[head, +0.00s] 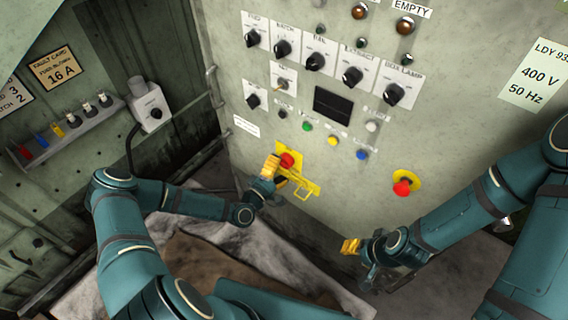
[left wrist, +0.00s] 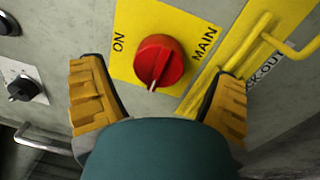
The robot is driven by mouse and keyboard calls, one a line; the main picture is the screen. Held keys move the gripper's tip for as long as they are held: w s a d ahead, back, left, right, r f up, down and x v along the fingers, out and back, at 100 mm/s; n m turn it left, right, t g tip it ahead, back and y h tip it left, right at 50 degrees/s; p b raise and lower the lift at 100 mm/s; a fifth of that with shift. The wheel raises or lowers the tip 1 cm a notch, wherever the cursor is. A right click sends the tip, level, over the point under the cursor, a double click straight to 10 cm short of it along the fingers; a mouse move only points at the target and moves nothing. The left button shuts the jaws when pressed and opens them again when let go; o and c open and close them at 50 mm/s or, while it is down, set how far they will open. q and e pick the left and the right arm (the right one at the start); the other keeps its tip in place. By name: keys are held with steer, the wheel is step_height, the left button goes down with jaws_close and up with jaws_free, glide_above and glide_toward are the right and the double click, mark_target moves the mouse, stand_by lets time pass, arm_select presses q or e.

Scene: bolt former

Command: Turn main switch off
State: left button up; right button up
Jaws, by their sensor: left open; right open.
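The main switch is a red rotary knob (head: 287,160) on a yellow plate, low on the left part of the grey panel. In the left wrist view the red knob (left wrist: 158,61) sits between the words ON and MAIN, with its pale pointer mark toward the bottom of the picture. My left gripper (head: 276,174) is at the switch; its two yellow-padded fingers (left wrist: 158,100) are spread on either side of the knob, apart from it. My right gripper (head: 358,250) is open and empty, low in front of the panel, away from the switch.
A yellow lock-out bracket (head: 304,187) projects right beside the switch. A red emergency-type button (head: 402,188) sits on a yellow disc further right. Several black selector knobs and coloured buttons fill the panel above. A shelf (head: 70,135) with small items is on the left wall.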

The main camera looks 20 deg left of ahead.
arm_select(q)
steer(key=v, duration=0.9)
steer(key=shift+s, duration=0.35)
steer(key=shift+a+f, duration=0.1)
steer(key=s+d+f+m+g, duration=0.3)
steer(key=s+d+m+g, duration=0.2)
steer(key=d+m+g, duration=0.65)
steer(key=s+r+m+g+y, duration=0.2)
steer(key=s+r+m+g, duration=0.1)
steer(key=s, duration=0.3)
steer(key=shift+s+a+r+g+y, duration=0.25)
steer(key=shift+s+g+y, duration=0.05)
steer(key=shift+g, duration=0.35)
